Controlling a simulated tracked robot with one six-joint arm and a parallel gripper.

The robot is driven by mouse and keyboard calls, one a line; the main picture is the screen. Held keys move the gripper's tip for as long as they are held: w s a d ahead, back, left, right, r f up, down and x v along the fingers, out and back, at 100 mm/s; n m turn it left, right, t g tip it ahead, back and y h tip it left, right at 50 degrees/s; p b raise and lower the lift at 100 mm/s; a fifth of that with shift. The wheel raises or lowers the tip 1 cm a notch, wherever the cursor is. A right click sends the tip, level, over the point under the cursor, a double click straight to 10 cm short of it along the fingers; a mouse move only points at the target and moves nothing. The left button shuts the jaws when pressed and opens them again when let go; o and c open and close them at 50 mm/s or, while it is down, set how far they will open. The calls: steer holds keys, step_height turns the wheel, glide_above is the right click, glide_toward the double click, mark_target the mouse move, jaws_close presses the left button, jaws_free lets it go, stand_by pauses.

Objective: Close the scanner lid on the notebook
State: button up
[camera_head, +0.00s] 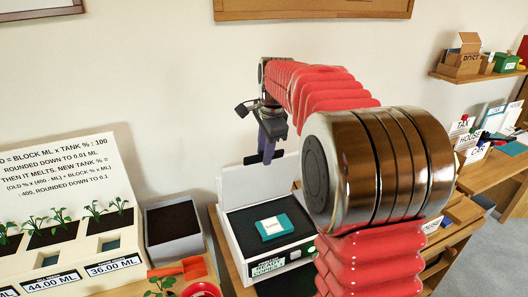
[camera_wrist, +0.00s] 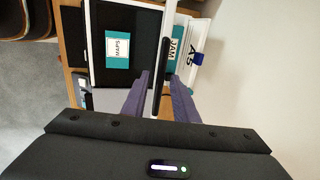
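The scanner (camera_head: 240,262) stands on the desk with its pale lid (camera_head: 262,182) raised roughly upright at the back. A teal notebook (camera_head: 283,228) with a white label lies on the dark scanner bed. In the wrist view the notebook (camera_wrist: 117,62) reads "MAPS", and the lid (camera_wrist: 167,30) shows nearly edge-on. My gripper (camera_head: 262,157) is at the lid's upper edge. In the wrist view its two purple fingers (camera_wrist: 158,85) are apart, with the lid's edge between them. A gap shows on the left side; contact on the right cannot be told.
A planter with seedlings (camera_head: 62,236) and a grey bin (camera_head: 172,228) stand left of the scanner. Upright files (camera_wrist: 198,58) stand behind the lid. My arm hides the scanner's right side in the head view.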

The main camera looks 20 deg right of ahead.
jaws_close()
stand_by(0.3)
steer(key=shift+a, duration=0.2)
steer(key=shift+d, duration=0.15)
steer(key=shift+s, duration=0.15)
